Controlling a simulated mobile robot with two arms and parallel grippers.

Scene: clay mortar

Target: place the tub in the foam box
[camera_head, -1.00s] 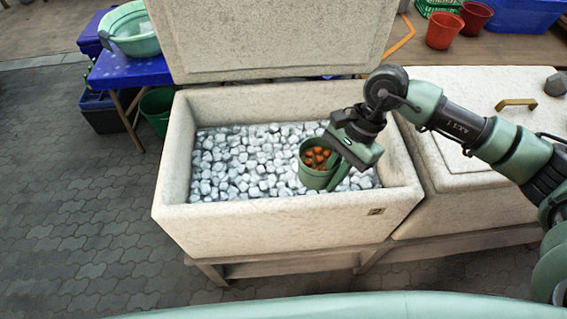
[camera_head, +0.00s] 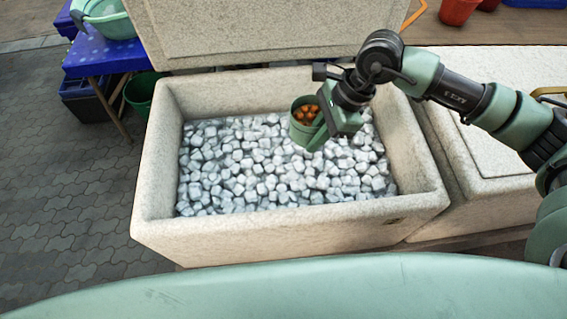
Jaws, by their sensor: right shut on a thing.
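The tub (camera_head: 302,134) is a small green container with orange pieces inside. It is upright over the ice in the right half of the foam box (camera_head: 290,237), towards the back. My right gripper (camera_head: 322,137) is shut on the tub's right side. I cannot tell whether the tub's bottom touches the ice. The foam box is open, pale and speckled, and filled with whitish ice cubes (camera_head: 240,170). Its lid (camera_head: 260,30) stands up behind it. My left gripper is not in view.
A closed pale box (camera_head: 490,140) adjoins the foam box on the right. A blue table (camera_head: 105,58) with a green basin (camera_head: 108,20) stands at the back left, a green bucket (camera_head: 143,92) near it. A red pot (camera_head: 458,10) is at the top right. Grey paving lies left.

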